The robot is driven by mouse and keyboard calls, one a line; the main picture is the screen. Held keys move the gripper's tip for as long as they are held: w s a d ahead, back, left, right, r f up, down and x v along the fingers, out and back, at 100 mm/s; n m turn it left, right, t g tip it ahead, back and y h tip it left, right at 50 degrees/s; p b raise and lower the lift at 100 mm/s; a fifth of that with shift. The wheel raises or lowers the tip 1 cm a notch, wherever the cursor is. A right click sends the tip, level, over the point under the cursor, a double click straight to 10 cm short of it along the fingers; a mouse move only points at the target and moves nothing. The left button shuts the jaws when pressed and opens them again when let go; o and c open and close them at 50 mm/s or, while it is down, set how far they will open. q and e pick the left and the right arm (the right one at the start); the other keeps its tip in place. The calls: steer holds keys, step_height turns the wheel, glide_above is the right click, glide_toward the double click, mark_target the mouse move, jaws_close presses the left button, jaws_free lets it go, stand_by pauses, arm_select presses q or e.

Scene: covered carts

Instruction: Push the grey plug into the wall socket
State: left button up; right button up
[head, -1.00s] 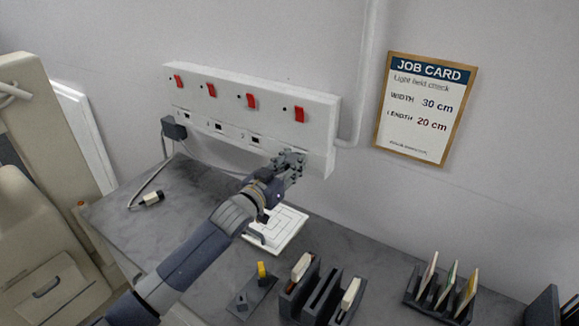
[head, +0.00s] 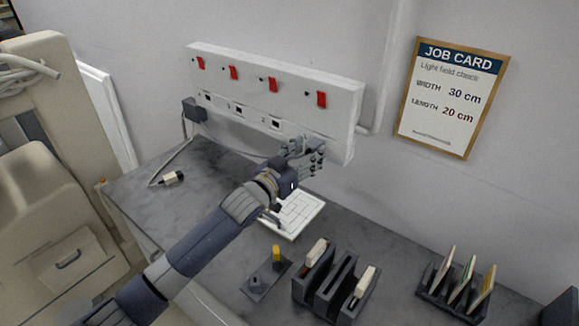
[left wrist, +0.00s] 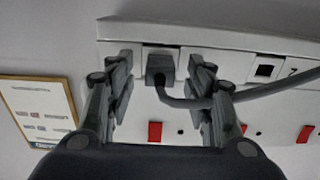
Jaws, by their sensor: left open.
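The grey plug (left wrist: 160,68) shows in the left wrist view at a socket opening, with its grey cable curving away to the right. I cannot tell how deep it sits. My left gripper (left wrist: 162,78) is open, with one finger on each side of the plug and visible gaps. In the head view, my left gripper (head: 306,152) is at the right-end outlet of the white wall socket panel (head: 300,112) and hides the plug there. The panel also shows in the left wrist view (left wrist: 215,38), upside down. My right gripper is not in view.
A dark box (head: 195,110) is at the panel's left end. A cable with a black-and-white end (head: 173,178) lies on the grey bench (head: 215,170). A white square plate (head: 298,215), dark racks (head: 330,285) and a job card (head: 450,98) are nearby.

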arm_select(q)
steer(key=v, duration=0.9)
steer(key=shift+s+a, duration=0.2)
